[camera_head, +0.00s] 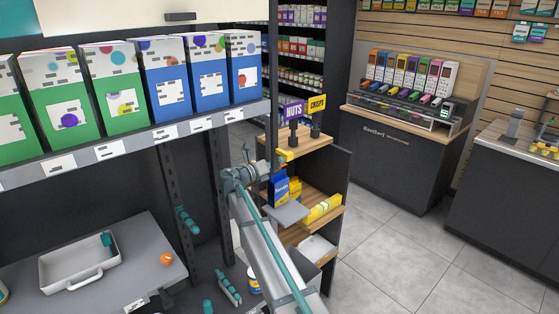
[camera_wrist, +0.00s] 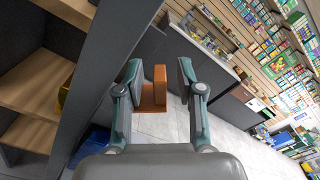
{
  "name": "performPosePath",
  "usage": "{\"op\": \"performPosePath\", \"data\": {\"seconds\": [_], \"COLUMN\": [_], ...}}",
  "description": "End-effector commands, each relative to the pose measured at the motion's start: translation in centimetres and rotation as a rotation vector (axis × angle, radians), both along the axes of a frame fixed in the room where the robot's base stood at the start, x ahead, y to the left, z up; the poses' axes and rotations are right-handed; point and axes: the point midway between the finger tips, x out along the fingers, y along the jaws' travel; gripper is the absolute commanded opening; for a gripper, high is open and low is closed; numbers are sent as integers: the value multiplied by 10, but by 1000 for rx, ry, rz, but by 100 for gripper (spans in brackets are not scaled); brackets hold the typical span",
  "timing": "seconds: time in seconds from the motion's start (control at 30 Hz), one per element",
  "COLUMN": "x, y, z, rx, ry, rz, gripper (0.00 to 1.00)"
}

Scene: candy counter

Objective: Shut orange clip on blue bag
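An orange-brown piece, which looks like the orange clip (camera_wrist: 160,86), sits between the fingers of my gripper (camera_wrist: 160,82) in the wrist view. It shows against the floor and dark counter, with no bag around it. A narrow gap shows on its right side; contact with both pads is hard to see. In the head view my gripper (camera_head: 272,163) is at the left side of the wooden shelf unit, just below its top. The blue bag (camera_head: 279,188) stands upright inside that unit, partly hidden by my arm. A blue patch (camera_wrist: 93,140) shows at lower left in the wrist view.
The wooden shelf unit (camera_head: 308,143) has dark side panels and a yellow box (camera_head: 322,208) beside the bag. A shelf of green and blue cartons (camera_head: 206,70) is at left. A white tray (camera_head: 78,262) and small orange object (camera_head: 166,259) lie below. Floor at right is clear.

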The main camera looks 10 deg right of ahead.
Motion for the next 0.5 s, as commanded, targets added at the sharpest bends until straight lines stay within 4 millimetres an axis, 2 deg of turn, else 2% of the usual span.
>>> {"op": "performPosePath", "data": {"seconds": [0.27,0.4,0.5], "x": [0,0,0], "y": [-1,-1,-1], "z": [0,0,0], "rx": [0,0,0], "ry": [0,0,0], "rz": [0,0,0], "gripper": [36,12,0]}}
